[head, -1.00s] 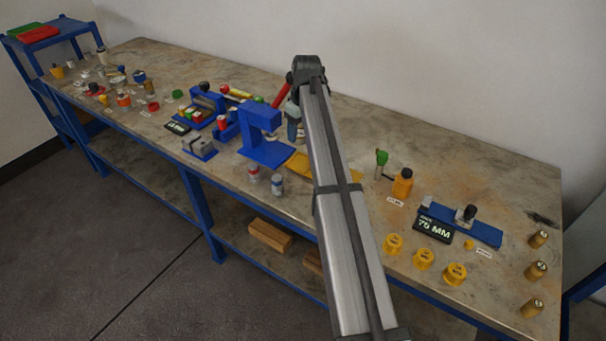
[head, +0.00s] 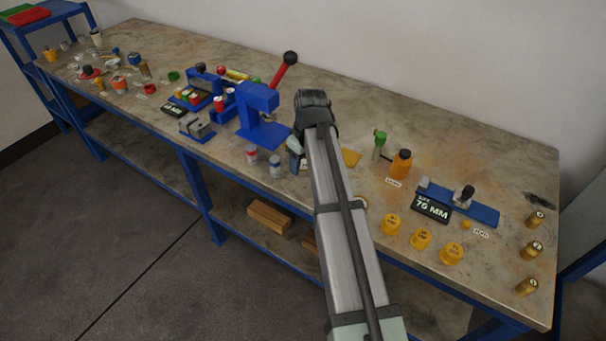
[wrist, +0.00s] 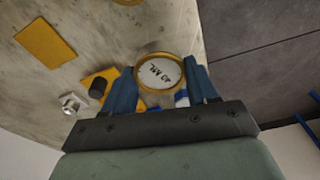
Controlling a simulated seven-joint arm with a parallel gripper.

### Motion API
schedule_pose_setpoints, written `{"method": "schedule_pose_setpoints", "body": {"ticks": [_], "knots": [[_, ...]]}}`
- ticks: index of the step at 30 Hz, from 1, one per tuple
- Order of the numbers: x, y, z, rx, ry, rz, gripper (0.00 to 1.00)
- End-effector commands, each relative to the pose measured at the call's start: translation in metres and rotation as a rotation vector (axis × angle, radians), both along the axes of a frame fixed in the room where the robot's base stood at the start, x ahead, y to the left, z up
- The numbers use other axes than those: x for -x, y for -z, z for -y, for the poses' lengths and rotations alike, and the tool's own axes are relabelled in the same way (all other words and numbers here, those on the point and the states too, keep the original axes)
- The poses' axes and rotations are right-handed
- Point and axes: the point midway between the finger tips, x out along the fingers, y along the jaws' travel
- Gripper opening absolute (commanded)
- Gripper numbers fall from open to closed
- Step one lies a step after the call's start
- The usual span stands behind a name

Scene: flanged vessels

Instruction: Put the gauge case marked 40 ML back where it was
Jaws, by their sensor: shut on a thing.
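The gauge case (wrist: 158,72) is a round brass-coloured case with a white face reading 40 ML, upside down in the wrist view. My gripper (wrist: 161,86) is shut on it, with one blue finger at each side. In the head view my gripper (head: 296,152) is over the bench's front half, right of the blue press, and mostly hidden by my arm. The gauge case cannot be made out there. A yellow plate (head: 351,157) lies just right of my arm; a yellow plate also shows in the wrist view (wrist: 45,38).
The blue press (head: 260,115) with a red lever stands left of my gripper, with two small canisters (head: 263,162) in front.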

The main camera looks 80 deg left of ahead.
Motion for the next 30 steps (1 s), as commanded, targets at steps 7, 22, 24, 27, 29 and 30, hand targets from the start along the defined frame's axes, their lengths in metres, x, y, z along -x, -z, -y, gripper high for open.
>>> {"method": "schedule_pose_setpoints", "body": {"ticks": [7,22,24,27,29,30], "knots": [[0.000,0.022,0.000,0.000,0.000,0.000,0.15],[0.000,0.052,0.000,-0.001,-0.001,0.000,0.15],[0.000,0.052,0.000,0.000,0.000,0.000,0.15],[0.000,0.055,0.000,0.000,0.000,0.000,0.15],[0.000,0.055,0.000,0.000,0.000,0.000,0.63],[0.000,0.055,0.000,0.000,0.000,0.000,0.66]]}}
